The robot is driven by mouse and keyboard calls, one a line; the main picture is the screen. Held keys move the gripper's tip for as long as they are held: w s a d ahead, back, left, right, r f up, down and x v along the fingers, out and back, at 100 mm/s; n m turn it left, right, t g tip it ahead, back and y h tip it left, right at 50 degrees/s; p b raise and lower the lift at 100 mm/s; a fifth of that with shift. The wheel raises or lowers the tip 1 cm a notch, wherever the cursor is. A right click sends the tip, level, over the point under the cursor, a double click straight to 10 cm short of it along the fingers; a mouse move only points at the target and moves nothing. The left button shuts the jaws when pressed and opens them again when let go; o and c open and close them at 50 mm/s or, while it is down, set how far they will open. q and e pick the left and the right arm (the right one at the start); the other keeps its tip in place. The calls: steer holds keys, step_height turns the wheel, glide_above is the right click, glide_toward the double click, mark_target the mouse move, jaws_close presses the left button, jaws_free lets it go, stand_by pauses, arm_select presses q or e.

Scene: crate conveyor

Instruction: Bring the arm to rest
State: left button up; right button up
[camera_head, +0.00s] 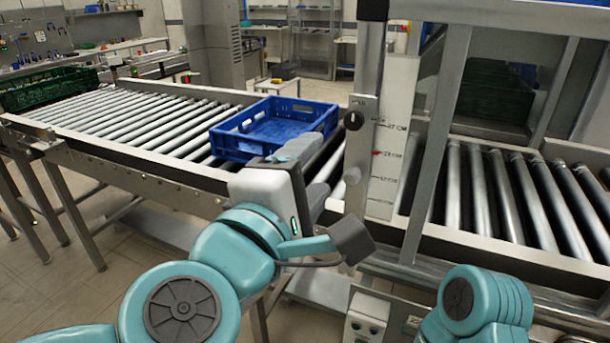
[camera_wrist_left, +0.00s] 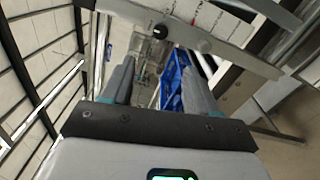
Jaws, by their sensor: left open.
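My left gripper (camera_head: 335,140) reaches in from the left, in front of the conveyor, with its fingers pointing away over the near rail. Its jaws are apart with nothing held between them; they also show in the left wrist view (camera_wrist_left: 155,62). A blue crate (camera_head: 232,147) sits on the rollers just beyond the gripper, and it looks empty. The fingers overlap its near right corner in the head view; whether they touch it I cannot tell. In the left wrist view the crate (camera_wrist_left: 175,80) shows behind the gap, beside the right finger. My right gripper is out of view.
A metal frame with a marked gauge plate (camera_head: 393,140) stands upright just right of the gripper. The roller conveyor (camera_head: 120,118) runs across, with free rollers left of the blue crate. A green crate (camera_head: 48,92) is at the far left; another dark green crate (camera_head: 495,95) shows behind the frame.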

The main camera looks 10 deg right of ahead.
arm_select(q)
steer(key=shift+s+a, duration=0.3)
steer(key=shift+s, duration=0.2)
